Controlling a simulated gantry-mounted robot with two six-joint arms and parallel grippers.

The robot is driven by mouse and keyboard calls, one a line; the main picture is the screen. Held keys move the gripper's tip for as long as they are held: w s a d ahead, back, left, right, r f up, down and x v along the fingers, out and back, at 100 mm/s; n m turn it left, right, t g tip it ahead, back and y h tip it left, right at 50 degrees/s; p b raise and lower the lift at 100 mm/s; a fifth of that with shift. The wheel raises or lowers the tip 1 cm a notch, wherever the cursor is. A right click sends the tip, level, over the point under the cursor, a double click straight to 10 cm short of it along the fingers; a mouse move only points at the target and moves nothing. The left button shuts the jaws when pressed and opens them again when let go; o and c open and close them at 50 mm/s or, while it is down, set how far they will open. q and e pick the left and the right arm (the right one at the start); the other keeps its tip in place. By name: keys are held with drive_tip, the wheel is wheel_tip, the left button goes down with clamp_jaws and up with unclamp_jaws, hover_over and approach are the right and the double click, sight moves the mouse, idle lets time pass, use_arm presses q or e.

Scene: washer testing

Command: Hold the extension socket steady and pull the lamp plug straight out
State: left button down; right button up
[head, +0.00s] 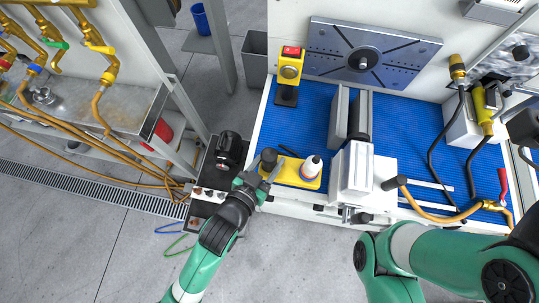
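My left gripper (262,178) is at the front left edge of the bench, beside the left end of a yellow tray (285,174). Its fingers look spread, with nothing clearly held between them. My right arm comes in at the lower right, and its gripper cannot be made out.
A vise (355,172) stands to the right on the blue mat (400,140). Hoses and valves crowd the right side.

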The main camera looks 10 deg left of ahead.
use_arm(q)
drive_tip(key=shift+w+a+f+b, duration=0.15)
drive_tip(key=shift+w+f+b, duration=0.95)
drive_tip(key=shift+w, duration=0.15)
drive_tip(key=shift+w+a+f+b, duration=0.1)
drive_tip(key=shift+w+f+b, duration=0.85)
drive_tip(key=shift+w+f, duration=0.2)
drive_tip(key=shift+w+a+f+b, duration=0.1)
drive_tip(key=shift+w+f+b, duration=0.4)
drive_tip(key=shift+w, duration=0.2)
drive_tip(key=shift+w+f+b, duration=0.4)
drive_tip(key=shift+w+b, duration=0.2)
drive_tip(key=shift+w, duration=0.05)
drive_tip(key=shift+f, duration=0.3)
drive_tip(key=shift+f, duration=0.1)
